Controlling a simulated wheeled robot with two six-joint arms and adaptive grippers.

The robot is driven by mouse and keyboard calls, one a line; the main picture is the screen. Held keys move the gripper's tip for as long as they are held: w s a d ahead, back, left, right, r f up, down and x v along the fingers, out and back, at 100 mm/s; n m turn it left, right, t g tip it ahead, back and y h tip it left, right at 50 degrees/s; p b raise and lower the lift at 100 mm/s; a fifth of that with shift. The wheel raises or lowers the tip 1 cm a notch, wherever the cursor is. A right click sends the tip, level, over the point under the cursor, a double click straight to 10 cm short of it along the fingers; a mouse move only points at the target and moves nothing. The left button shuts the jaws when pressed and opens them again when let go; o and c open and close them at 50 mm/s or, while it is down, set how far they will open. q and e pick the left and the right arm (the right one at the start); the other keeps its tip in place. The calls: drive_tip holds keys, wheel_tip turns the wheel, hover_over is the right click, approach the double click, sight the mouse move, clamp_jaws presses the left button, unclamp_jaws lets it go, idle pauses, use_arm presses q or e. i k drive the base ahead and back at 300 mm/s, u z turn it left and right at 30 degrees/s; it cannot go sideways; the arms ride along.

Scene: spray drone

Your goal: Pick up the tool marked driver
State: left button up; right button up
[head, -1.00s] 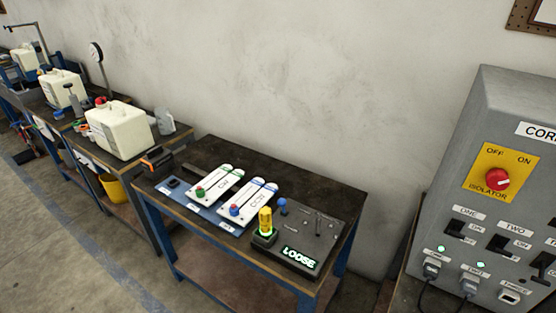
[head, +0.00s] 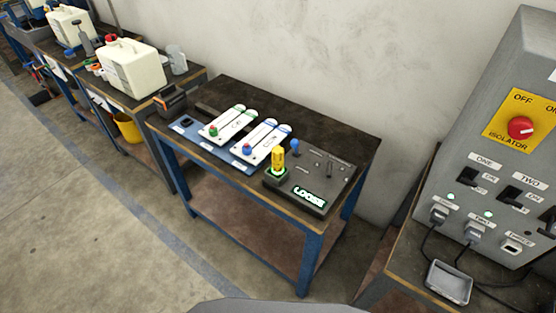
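I cannot make out a tool with a readable driver marking. A yellow upright piece (head: 278,158) stands in a green-lit socket on a dark box (head: 305,190) that shows the lit word LOOSE. A dark block with orange (head: 171,102) sits at the bench's left end. Neither of my grippers is in view.
A grey control cabinet (head: 470,130) with a red isolator switch (head: 520,128) stands at right, above a small metal tray (head: 449,282). More benches with cream containers (head: 131,66) and a yellow bucket (head: 128,127) run off at left. The floor (head: 90,200) in front is open.

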sight(277, 158)
drive_tip(key=k, duration=1.2)
drive_tip(key=z, duration=1.05)
drive_tip(key=i, duration=1.4)
drive_tip(key=u, duration=0.55)
